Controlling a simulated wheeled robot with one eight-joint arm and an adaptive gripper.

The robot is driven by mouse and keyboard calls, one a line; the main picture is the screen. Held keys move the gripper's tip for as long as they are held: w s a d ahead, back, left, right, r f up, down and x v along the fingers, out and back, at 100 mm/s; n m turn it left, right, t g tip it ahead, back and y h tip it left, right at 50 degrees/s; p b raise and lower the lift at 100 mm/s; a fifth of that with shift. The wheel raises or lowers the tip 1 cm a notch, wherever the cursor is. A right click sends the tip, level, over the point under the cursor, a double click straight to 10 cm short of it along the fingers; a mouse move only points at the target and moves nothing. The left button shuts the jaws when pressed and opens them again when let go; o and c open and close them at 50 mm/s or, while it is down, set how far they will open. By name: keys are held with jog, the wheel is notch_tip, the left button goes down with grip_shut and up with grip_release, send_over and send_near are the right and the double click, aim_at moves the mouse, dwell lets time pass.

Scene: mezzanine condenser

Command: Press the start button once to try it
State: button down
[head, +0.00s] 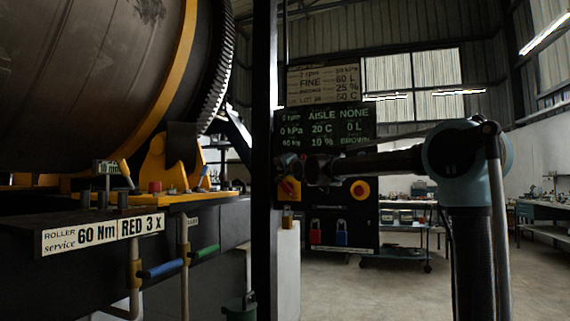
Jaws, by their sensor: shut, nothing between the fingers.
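The control panel (330,215) stands right of a dark post. It carries a red and yellow rotary switch (290,188) at left and a red knob on a yellow round plate (360,190) at right. A lit display (325,128) with green and white text sits above. My arm reaches in from the right across the panel. My gripper (286,163) is dark against it, near the panel's left side above the rotary switch, and is shut and empty. I cannot make out the start button; the arm and gripper cover part of the panel. Contact cannot be told.
Red (315,232) and blue (341,233) padlocks hang low on the panel, a brass padlock (287,217) at its left. A large drum (90,80) on a roller frame fills the left. The dark post (264,160) stands beside the panel. A cart (400,255) is behind; the right floor is open.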

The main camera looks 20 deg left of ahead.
jog(key=shift+s, duration=0.1)
jog(key=s, duration=0.4)
jog(key=shift+s+a, duration=0.2)
jog(key=shift+s, duration=0.15)
dwell(0.8)
jog(key=s+d+f+n+g+h, duration=0.1)
jog(key=s+d+f+g+h, duration=0.15)
jog(key=d+f, duration=0.8)
jog(key=s+d+f+n+g+h, duration=0.1)
jog(key=s+d+f+h, duration=0.25)
jog(key=d+f, duration=0.65)
jog(key=s+d+f+n+g+h, duration=0.1)
jog(key=s+d+f+g+h, duration=0.15)
jog(key=d+f, duration=0.7)
jog(key=s+d+f+g+h, duration=0.1)
jog(key=s+d+f+g, duration=0.1)
jog(key=s+d+f, duration=0.5)
jog(key=s+d+f+g+h, duration=0.2)
jog(key=s+d+f, duration=0.6)
jog(key=s+f, duration=0.4)
jog(key=s+d+f+g+h, duration=0.1)
jog(key=s+d+f+g, duration=0.2)
jog(key=s+d+f, duration=0.4)
jog(key=s+f, duration=0.3)
jog(key=s, duration=0.2)
jog(key=shift+d+n+g+h, duration=0.25)
jog(key=shift+n+g+h, duration=0.05)
jog(key=shift+n+h, duration=0.1)
jog(key=shift+s, duration=0.1)
